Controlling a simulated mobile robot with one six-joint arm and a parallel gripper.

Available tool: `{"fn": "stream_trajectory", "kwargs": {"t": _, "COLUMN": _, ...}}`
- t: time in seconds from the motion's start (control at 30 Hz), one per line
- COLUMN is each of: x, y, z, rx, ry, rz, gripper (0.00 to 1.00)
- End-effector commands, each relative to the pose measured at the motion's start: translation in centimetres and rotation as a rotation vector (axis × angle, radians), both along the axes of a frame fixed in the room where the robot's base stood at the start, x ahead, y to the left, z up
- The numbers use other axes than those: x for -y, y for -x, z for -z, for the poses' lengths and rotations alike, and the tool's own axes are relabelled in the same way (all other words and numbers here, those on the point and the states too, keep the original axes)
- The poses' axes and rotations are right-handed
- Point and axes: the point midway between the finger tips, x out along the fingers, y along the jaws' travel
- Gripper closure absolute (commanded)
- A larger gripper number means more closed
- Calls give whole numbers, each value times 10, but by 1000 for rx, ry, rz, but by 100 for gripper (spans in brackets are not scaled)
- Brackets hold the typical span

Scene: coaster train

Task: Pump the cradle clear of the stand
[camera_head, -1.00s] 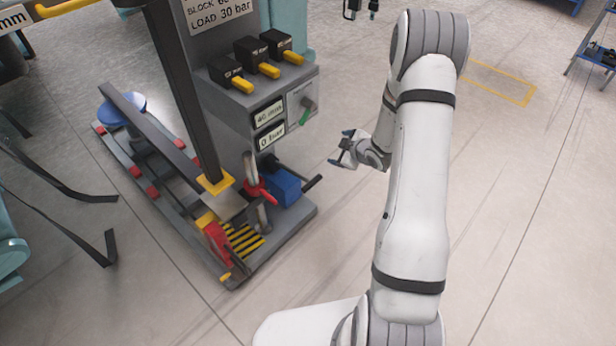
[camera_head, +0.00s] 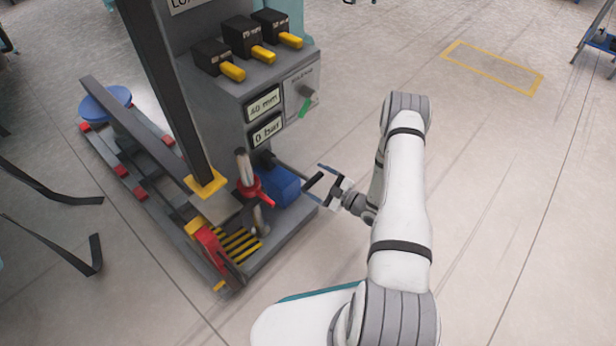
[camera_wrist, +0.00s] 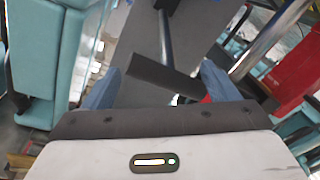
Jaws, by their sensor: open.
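A blue pump box (camera_head: 277,184) sits at the foot of the grey cabinet. A lever with a black grip (camera_head: 314,180) sticks out from beside it to the right. My gripper (camera_head: 322,186) is open at the end of this grip. In the wrist view the dark grip (camera_wrist: 155,76) lies between the two blue fingers (camera_wrist: 160,86), slanted; contact cannot be told. Displays read 40 mm (camera_head: 264,103) and 0 bar (camera_head: 267,130). A red-handled valve (camera_head: 250,190) stands left of the pump. I cannot tell which part is the cradle or the stand.
Three black blocks with yellow levers (camera_head: 232,72) top the cabinet. A green-handled selector (camera_head: 305,105) is on its front. A dark post stands on a yellow plate (camera_head: 206,184), and a blue disc (camera_head: 105,102) is at the far left.

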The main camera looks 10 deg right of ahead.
Motion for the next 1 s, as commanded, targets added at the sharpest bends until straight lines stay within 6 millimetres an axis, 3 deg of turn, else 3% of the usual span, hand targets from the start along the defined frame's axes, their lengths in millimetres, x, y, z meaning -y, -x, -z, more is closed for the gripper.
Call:
{"fn": "stream_trajectory", "kwargs": {"t": 0.3, "x": -26, "y": -29, "z": 1, "rx": -1, "ry": -1, "rz": 0, "gripper": 19}}
{"fn": "stream_trajectory", "kwargs": {"t": 0.6, "x": -28, "y": -31, "z": 0, "rx": -2, "ry": 0, "rz": 2, "gripper": 19}}
{"fn": "stream_trajectory", "kwargs": {"t": 1.0, "x": -28, "y": -31, "z": 0, "rx": -2, "ry": 0, "rz": 2, "gripper": 51}}
